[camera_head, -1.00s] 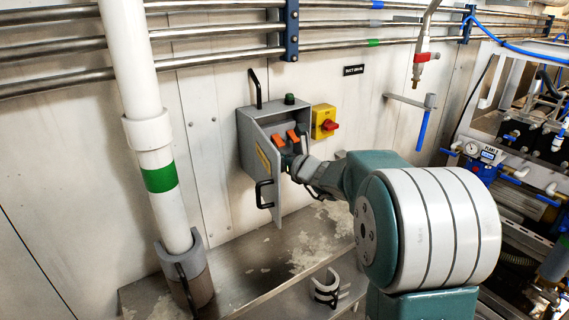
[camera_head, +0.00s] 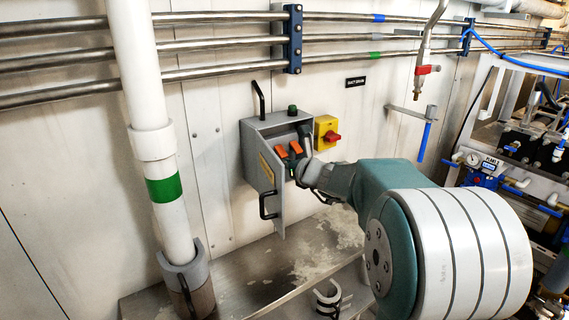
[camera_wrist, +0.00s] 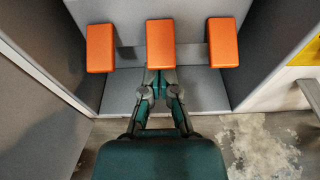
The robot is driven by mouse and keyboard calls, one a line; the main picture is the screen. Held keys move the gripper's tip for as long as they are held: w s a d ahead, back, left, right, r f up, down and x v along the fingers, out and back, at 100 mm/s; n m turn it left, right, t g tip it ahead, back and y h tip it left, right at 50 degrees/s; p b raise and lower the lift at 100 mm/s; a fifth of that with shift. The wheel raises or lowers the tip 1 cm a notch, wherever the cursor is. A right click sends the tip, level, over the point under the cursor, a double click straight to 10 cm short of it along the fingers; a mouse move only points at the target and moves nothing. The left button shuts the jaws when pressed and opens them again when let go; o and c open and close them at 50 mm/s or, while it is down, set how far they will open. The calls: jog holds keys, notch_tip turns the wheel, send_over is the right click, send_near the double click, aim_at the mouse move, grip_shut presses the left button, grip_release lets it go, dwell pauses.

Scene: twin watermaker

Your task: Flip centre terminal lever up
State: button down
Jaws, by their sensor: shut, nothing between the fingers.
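An open grey terminal box (camera_head: 272,128) is fixed to the wall, its door (camera_head: 267,190) swung out to the left. In the wrist view three orange levers stand in a row: the left one (camera_wrist: 100,48), the centre one (camera_wrist: 160,44) and the right one (camera_wrist: 224,42). All three look alike in pose. My gripper (camera_wrist: 160,82) is shut and empty, its tips just below the centre lever's lower end; I cannot tell whether they touch it. In the head view two levers show, including one (camera_head: 296,148); my gripper (camera_head: 296,163) and wrist partly hide the box's inside.
A yellow box with a red rotary switch (camera_head: 332,137) is close to the right of the terminal box. A metal ledge (camera_head: 265,272) lies below. A white vertical pipe (camera_head: 148,143) stands to the left. The door and side walls flank my gripper closely.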

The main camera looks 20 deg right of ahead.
aim_at(283, 154)
jog(key=shift+s+d+r+g+h, duration=0.15)
jog(key=shift+r+g, duration=0.1)
jog(key=shift+g, duration=0.3)
jog(key=shift+s+a+r+g+h, duration=0.1)
jog(key=shift+r+g+h, duration=0.1)
jog(key=shift+g, duration=0.35)
dwell(0.3)
jog(key=shift+r, duration=0.1)
jog(key=shift+s+r, duration=0.1)
jog(key=shift+s+d+r, duration=0.1)
jog(key=shift+r, duration=0.3)
jog(key=shift+r+g+h, duration=0.2)
jog(key=shift+r+g, duration=0.1)
jog(key=shift+g, duration=0.5)
jog(key=shift+r+g+h, duration=0.15)
jog(key=shift+r+g, duration=0.15)
jog(key=shift+g, duration=0.5)
jog(key=shift+r, duration=0.85)
